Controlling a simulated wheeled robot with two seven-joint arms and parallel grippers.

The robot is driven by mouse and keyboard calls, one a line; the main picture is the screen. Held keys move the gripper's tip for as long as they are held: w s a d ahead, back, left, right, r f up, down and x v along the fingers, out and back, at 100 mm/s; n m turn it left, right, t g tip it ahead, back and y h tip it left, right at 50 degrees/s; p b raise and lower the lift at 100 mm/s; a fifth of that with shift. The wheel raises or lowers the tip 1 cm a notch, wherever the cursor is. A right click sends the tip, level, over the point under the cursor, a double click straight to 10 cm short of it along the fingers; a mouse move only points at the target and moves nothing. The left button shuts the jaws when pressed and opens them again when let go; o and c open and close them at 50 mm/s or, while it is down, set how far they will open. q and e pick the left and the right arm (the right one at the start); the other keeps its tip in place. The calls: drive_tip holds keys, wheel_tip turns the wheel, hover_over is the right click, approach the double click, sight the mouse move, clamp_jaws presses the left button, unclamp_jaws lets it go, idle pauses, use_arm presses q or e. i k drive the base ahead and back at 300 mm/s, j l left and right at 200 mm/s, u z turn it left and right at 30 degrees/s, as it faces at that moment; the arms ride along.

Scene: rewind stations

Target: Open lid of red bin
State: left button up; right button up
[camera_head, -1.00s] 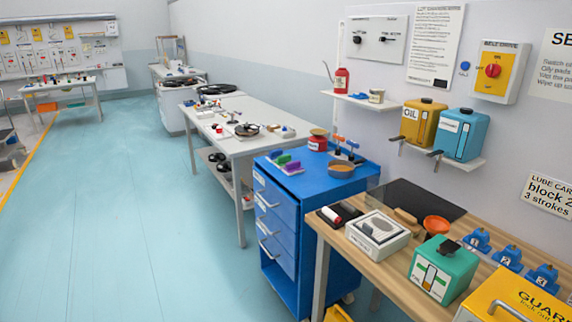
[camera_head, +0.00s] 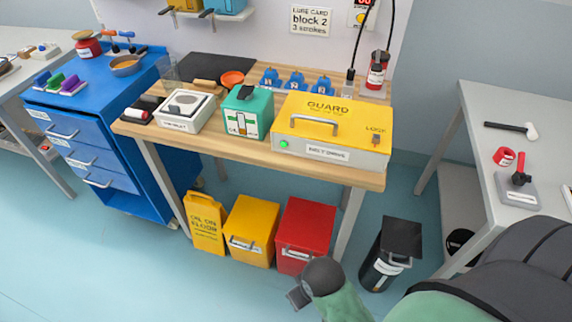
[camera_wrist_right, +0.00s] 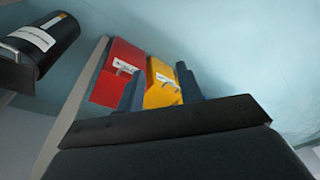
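The red bin (camera_head: 305,225) stands on the floor under the front right part of the wooden workbench. Its lid looks shut, and a grey handle and a white label show on its front. The red bin also shows in the right wrist view (camera_wrist_right: 118,72), left of centre. My right gripper (camera_wrist_right: 160,84) is open and empty, its two fingers apart. From that view the yellow bin appears between the fingers and the red bin beside the left finger; the gripper is apart from both. My left gripper is not in view.
A yellow bin (camera_head: 250,228) stands close left of the red bin, with a yellow floor sign (camera_head: 205,222) beyond it. A black bin (camera_head: 393,250) stands to the right, past a table leg. The wooden workbench (camera_head: 220,146) overhangs the bins. Floor in front is clear.

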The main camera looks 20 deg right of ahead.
sight(307, 224)
drive_tip(key=k+j+z, duration=0.1)
drive_tip(key=k+z, duration=0.15)
drive_tip(key=z, duration=0.15)
drive_tip(key=k+z, duration=0.4)
drive_tip(key=i+j, duration=0.05)
drive_tip(key=i, duration=0.05)
